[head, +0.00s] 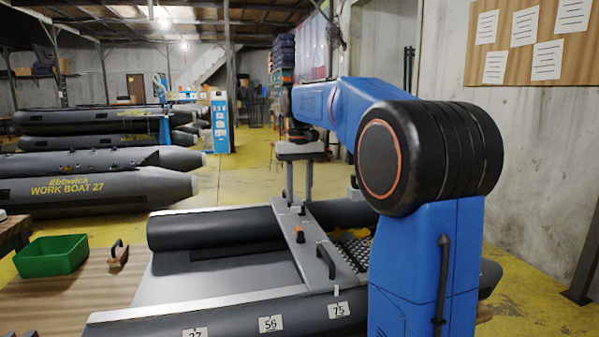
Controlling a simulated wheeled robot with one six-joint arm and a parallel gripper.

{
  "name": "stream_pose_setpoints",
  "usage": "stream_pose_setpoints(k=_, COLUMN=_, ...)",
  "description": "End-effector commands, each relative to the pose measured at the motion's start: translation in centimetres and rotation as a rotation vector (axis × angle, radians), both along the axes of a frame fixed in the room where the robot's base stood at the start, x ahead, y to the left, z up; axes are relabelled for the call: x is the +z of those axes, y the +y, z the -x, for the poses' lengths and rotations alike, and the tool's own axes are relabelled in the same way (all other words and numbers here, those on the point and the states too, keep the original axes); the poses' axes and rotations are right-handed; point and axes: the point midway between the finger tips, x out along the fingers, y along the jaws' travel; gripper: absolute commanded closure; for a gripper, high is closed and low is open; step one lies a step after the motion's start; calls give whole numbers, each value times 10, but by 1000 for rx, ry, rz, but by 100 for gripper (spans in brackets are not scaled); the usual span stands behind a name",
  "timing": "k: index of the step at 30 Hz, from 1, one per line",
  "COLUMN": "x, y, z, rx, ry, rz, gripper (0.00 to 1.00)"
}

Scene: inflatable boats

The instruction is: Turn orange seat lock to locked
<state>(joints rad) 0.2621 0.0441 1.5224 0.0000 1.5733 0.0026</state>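The orange seat lock (299,234) is a small orange knob on the grey seat board (285,243) that spans the inflatable boat. Which way it is turned is too small to tell. My gripper (299,200) points down over the far part of the seat board, above and beyond the orange lock in the picture. Its two fingers are apart, with nothing visible between them. Whether the fingertips touch anything there cannot be told.
A black handle (325,261) stands on the seat board nearer than the lock. A dark tube (210,230) lies to the left. A green bin (52,256) and a brush-like tool (118,254) sit on the wooden bench. Other boats (95,188) lie behind.

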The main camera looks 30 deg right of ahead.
Motion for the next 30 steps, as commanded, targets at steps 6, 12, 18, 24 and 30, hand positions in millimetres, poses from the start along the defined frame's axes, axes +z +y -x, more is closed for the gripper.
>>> stream_pose_setpoints(k=6, x=39, y=0, z=0, rx=0, ry=-1, rz=0, gripper=67)
stream_pose_setpoints(k=12, x=59, y=0, z=-1, rx=0, ry=-1, rz=0, gripper=67)
stream_pose_setpoints(k=18, x=64, y=0, z=0, rx=0, ry=1, rz=0, gripper=67)
stream_pose_setpoints(k=24, x=63, y=0, z=0, rx=0, ry=1, rz=0, gripper=67)
stream_pose_setpoints(k=30, x=63, y=0, z=0, rx=0, ry=0, rz=0, gripper=67)
